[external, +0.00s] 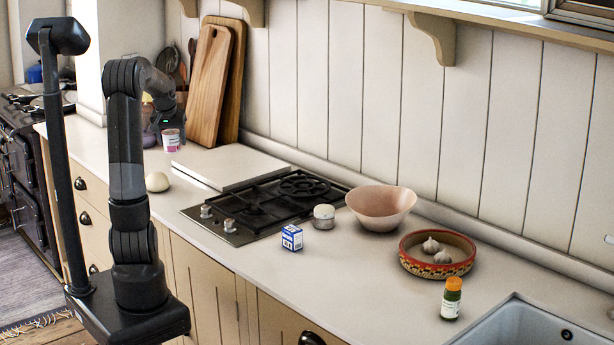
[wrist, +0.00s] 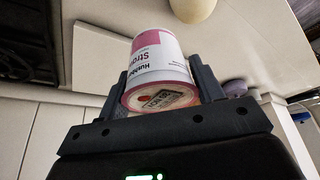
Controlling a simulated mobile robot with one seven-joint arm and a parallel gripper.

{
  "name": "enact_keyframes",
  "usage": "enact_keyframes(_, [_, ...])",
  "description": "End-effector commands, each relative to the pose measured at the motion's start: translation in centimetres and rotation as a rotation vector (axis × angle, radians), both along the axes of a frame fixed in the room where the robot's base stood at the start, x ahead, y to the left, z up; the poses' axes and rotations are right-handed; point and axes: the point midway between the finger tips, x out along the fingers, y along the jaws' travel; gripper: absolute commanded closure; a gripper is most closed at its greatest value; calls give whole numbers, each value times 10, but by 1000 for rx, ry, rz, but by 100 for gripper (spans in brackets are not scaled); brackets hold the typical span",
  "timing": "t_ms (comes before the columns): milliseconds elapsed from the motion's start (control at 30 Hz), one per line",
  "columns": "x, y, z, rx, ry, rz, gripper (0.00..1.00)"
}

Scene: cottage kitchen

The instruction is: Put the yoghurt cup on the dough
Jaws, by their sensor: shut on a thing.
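The yoghurt cup (external: 171,141) is white with pink bands. It is held by my gripper (external: 172,122) above the far left part of the counter. In the wrist view the cup (wrist: 160,62) sits between the two fingers of my gripper (wrist: 163,84), which are shut on its sides. Its printed lid end faces the camera. The dough (external: 157,181) is a pale round ball on the counter, below and nearer than the cup in the external view. The dough (wrist: 193,7) also shows partly at the top edge of the wrist view, apart from the cup.
A white board (external: 230,165) lies beside the gas hob (external: 265,205). Wooden boards (external: 213,85) lean on the wall behind my gripper. A blue box (external: 292,238), a pink bowl (external: 381,207) and a patterned dish (external: 437,267) stand farther right.

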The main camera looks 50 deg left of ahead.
Motion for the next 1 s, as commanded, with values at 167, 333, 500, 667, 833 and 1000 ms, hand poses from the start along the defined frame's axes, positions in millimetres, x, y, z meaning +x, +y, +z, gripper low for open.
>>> enact_keyframes(167, [-15, 41, -27, -3, 1, 5, 66])
enact_keyframes(333, [-24, 68, -43, -1, 2, 2, 66])
enact_keyframes(500, [-26, 77, -50, 0, 0, -1, 66])
enact_keyframes(667, [-27, 77, -67, -2, 2, -1, 66])
enact_keyframes(833, [-26, 77, -89, -1, 1, -2, 66])
enact_keyframes(1000, [-26, 77, -89, 1, 0, -2, 66])
